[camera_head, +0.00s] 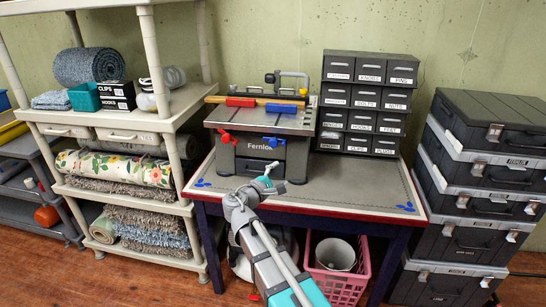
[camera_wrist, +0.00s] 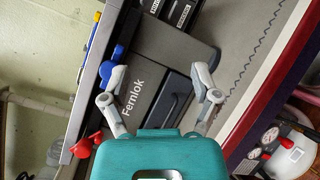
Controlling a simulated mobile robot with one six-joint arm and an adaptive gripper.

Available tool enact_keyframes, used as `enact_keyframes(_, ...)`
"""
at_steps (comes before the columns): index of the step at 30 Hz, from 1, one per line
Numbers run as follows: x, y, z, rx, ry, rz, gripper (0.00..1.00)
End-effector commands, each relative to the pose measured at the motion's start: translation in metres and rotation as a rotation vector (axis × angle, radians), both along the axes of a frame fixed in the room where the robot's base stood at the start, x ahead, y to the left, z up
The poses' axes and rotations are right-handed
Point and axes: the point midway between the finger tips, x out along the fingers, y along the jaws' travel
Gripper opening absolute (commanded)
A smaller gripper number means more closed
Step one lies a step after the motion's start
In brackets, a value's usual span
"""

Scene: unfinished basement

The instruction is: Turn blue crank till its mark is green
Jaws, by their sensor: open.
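The grey Fernlok machine (camera_head: 262,150) stands on the workbench. A blue crank (camera_head: 274,142) is on the right of its front face, and a red crank (camera_head: 225,138) is on the left. In the wrist view the blue crank (camera_wrist: 108,66) is close to my left finger, partly beside or behind it; I cannot tell if they touch. The red crank (camera_wrist: 84,147) is at lower left. My gripper (camera_head: 275,178) is open, in front of and below the blue crank; the wrist view shows its spread fingers (camera_wrist: 160,74) with nothing held. The colour of any mark is not readable.
The workbench (camera_head: 345,190) has free room right of the machine. A labelled drawer cabinet (camera_head: 368,100) stands behind right. A shelf (camera_head: 150,122) is at left, stacked cases (camera_head: 480,185) at right, and a pink basket (camera_head: 338,288) below.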

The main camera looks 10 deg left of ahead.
Motion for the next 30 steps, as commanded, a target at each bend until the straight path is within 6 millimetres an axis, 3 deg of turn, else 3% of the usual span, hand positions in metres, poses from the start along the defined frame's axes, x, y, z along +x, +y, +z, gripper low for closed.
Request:
enact_keyframes(1,0.002,0.021,-0.007,-0.050,-0.024,0.028,0.79)
enact_keyframes(3,0.001,0.043,-0.003,-0.116,-0.058,0.058,0.79)
enact_keyframes(9,-0.004,0.082,0.005,-0.231,-0.121,0.107,0.79)
enact_keyframes(14,-0.006,0.089,0.008,-0.253,-0.133,0.116,0.79)
enact_keyframes(30,0.003,0.083,0.012,-0.251,-0.133,0.114,0.79)
